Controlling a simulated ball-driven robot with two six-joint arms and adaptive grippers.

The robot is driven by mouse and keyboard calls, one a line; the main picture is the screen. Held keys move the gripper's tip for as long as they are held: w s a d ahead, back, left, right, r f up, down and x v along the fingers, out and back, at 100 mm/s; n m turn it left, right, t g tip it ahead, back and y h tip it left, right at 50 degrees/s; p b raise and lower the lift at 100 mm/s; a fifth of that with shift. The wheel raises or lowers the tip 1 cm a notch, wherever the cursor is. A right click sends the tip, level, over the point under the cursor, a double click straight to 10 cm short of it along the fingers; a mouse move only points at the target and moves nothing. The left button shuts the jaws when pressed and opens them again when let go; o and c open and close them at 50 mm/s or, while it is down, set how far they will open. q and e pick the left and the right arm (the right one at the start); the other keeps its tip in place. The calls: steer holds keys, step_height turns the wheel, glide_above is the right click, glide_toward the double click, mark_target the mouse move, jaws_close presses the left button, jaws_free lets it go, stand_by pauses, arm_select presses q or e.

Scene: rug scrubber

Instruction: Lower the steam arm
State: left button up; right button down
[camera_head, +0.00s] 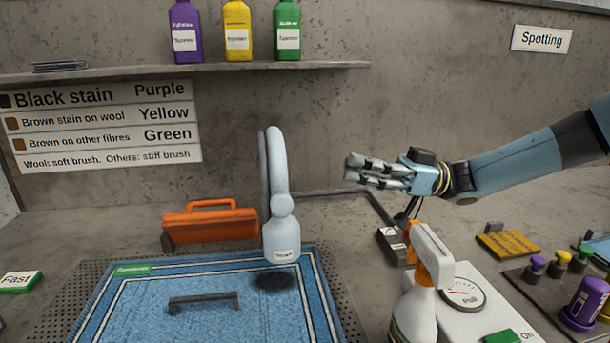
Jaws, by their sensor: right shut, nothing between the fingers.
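The steam arm (277,165) is a pale grey curved tube with a round joint and a labelled head at its lower end. It stands behind the blue rug (140,318), and its head hangs by a dark stain (274,281) on the rug. I cannot tell whether the head touches the rug. My right gripper (350,168) is shut and empty, held in the air to the right of the steam arm and apart from it. Its fingers point left. My left gripper is not in view.
An orange brush-like tool (212,224) lies behind the rug, and a dark handle (203,301) is on it. A white spray bottle (421,285) with an orange trigger stands right, beside a gauge box (470,309). A shelf (180,73) holds purple, yellow and green bottles.

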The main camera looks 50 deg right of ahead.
mark_target(275, 177)
steer(key=w+a+f+b, duration=0.2)
steer(key=w+a+b, duration=0.2)
steer(key=w+a, duration=0.2)
steer(key=shift+a, duration=0.5)
steer(key=shift+s, duration=0.1)
steer(key=f+b, duration=0.1)
steer(key=f+n+b, duration=0.1)
steer(key=f, duration=0.1)
steer(key=f+n+b, duration=0.1)
steer(key=shift+s+a+f+g, duration=0.25)
steer(key=shift+s+f+g, duration=0.05)
steer(key=shift+s+f, duration=0.1)
